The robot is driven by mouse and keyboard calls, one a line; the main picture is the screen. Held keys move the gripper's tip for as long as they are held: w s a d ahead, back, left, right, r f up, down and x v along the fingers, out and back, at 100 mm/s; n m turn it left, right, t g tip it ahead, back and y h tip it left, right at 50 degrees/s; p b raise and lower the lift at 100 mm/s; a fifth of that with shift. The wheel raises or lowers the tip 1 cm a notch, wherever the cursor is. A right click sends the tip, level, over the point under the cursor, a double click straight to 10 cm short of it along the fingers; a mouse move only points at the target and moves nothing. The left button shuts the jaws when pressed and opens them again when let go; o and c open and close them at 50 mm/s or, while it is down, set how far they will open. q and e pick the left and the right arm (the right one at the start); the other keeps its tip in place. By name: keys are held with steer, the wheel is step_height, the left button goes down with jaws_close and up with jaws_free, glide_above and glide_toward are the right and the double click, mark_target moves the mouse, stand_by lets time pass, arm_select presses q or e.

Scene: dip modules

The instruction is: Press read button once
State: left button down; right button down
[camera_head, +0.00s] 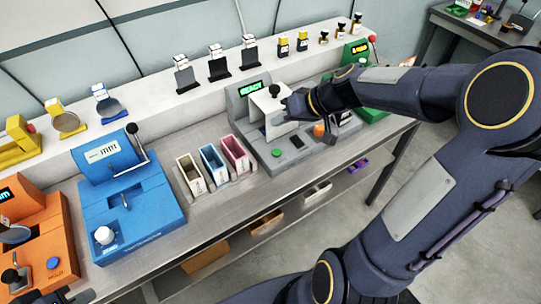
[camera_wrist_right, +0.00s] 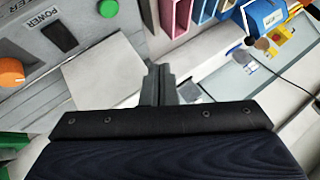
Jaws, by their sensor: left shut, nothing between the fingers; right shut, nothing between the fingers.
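A grey machine (camera_head: 262,150) with a green lit display (camera_head: 250,88) stands mid-bench. On its front are a green button (camera_head: 277,152), a black switch (camera_head: 296,142) and an orange knob (camera_head: 319,130). No read label is legible on it. My right gripper (camera_head: 287,104) is shut and empty beside the machine's white plate, above the panel. In the right wrist view, the shut fingers (camera_wrist_right: 158,80) point toward the white plate (camera_wrist_right: 105,72); the green button (camera_wrist_right: 108,8) is apart from them at the top. My left gripper (camera_head: 62,297) is shut and partly cut off at bottom left.
A blue machine (camera_head: 130,205) with a white knob and an orange machine (camera_head: 40,240) with a blue button stand at left. Pink, blue and cream bins (camera_head: 236,153) sit between the blue and grey machines. A green machine (camera_head: 355,55) stands behind my right arm.

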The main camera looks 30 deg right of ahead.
mark_target(281, 153)
steer(key=shift+d, duration=0.1)
steer(key=shift+f, duration=0.15)
step_height(281, 153, down, 8)
steer(key=b, duration=0.6)
steer(key=shift+f+b, duration=0.3)
steer(key=shift+b, duration=0.05)
stand_by(1.6)
steer(key=shift+f+b, duration=0.35)
steer(key=shift+b, duration=0.3)
